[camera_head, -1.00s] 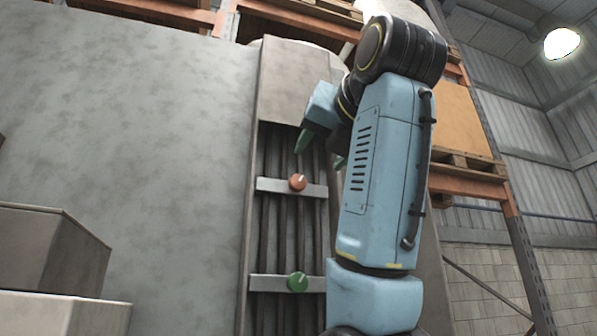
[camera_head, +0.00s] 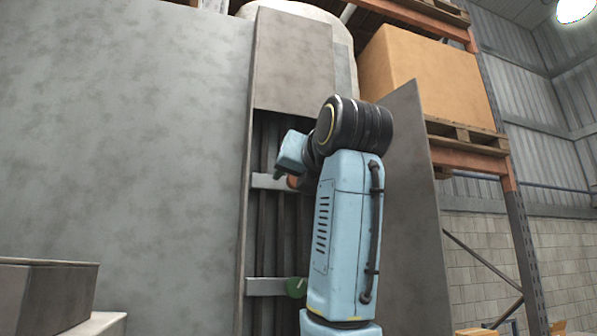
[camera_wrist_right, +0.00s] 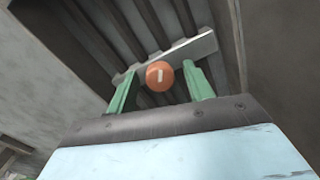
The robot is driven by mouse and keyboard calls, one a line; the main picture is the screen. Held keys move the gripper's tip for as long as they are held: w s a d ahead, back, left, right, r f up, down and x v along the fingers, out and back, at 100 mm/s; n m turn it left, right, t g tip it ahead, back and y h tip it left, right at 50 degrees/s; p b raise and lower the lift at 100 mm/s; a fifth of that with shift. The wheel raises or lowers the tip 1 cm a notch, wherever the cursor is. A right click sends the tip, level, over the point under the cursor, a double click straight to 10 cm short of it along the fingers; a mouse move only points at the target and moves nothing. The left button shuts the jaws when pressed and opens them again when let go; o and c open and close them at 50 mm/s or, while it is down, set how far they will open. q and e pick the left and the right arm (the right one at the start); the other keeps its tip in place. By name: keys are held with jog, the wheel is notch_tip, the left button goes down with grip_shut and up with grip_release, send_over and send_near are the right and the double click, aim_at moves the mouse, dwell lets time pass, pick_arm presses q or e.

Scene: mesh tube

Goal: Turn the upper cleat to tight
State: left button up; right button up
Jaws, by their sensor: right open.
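The upper cleat is an orange round knob (camera_wrist_right: 160,76) with a pale mark, on a light metal crossbar (camera_wrist_right: 205,46). In the head view only a sliver of the orange knob (camera_head: 292,183) shows beside my right arm. My right gripper (camera_wrist_right: 160,90) is open, with one green finger on each side of the knob in the wrist view; whether they touch it I cannot tell. In the head view the right gripper (camera_head: 279,172) is mostly hidden by its own wrist. A green lower knob (camera_head: 296,287) sits on the lower crossbar (camera_head: 265,287). My left gripper is not in view.
Dark vertical tubes (camera_head: 265,228) run behind the crossbars in a recess. A large grey panel (camera_head: 125,140) stands at left and another panel (camera_head: 405,220) at right. Grey boxes (camera_head: 45,295) are at lower left. A pallet rack with a carton (camera_head: 430,75) is behind.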

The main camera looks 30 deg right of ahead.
jog(key=shift+w, duration=0.15)
jog(key=c, duration=1)
